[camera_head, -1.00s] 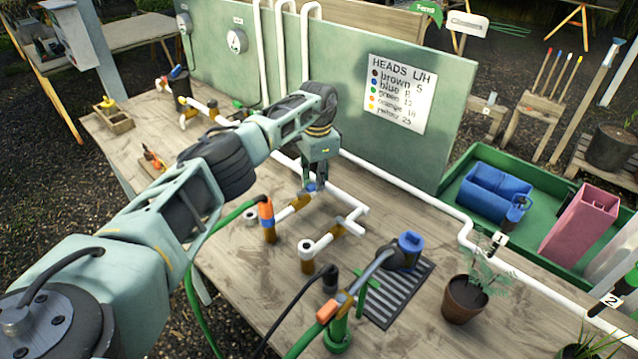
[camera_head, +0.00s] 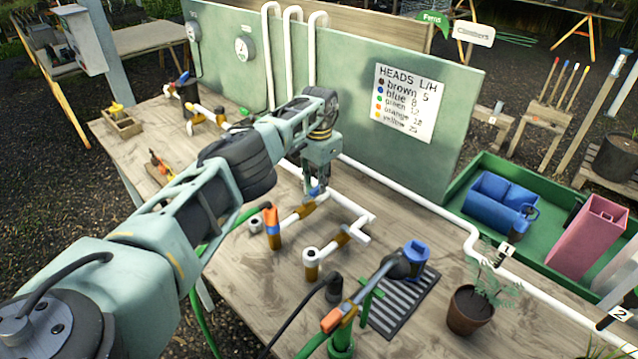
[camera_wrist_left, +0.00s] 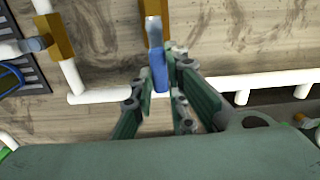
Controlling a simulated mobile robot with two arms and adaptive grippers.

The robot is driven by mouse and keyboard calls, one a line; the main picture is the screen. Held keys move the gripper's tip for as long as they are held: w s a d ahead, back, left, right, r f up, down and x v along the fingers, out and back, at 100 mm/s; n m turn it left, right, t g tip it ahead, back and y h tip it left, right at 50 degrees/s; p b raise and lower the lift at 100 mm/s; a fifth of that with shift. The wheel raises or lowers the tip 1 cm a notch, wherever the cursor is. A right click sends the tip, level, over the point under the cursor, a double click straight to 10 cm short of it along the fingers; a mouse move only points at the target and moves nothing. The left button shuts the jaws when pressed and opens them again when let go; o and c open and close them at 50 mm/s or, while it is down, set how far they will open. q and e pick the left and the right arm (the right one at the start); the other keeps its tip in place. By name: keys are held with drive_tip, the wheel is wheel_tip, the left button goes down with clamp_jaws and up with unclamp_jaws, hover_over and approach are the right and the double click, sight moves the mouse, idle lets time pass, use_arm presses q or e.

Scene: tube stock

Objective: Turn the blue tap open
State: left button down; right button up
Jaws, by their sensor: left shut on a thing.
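The blue tap (camera_head: 316,191) is a small blue lever on a brass-coloured valve body (camera_head: 297,214) in the white pipework on the bench. In the left wrist view its blue lever (camera_wrist_left: 159,72) stands between the finger pads, with a grey end pointing up the picture. My left gripper (camera_head: 318,184) reaches down onto it from above and is shut on the lever. The fingers (camera_wrist_left: 160,85) hide part of the lever and the valve below it. My right gripper is not in view.
An orange-collared hose fitting (camera_head: 272,226) and a second brass-coloured pipe stub (camera_head: 311,268) stand close in front. A green panel (camera_head: 350,70) rises behind. A potted plant (camera_head: 466,310) stands at right.

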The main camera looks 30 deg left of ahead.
use_arm(q)
drive_tip(key=shift+w+r, duration=0.15)
drive_tip(key=c, duration=1.7)
unclamp_jaws()
wheel_tip(320, 180, up, 12)
drive_tip(key=shift+f, duration=0.1)
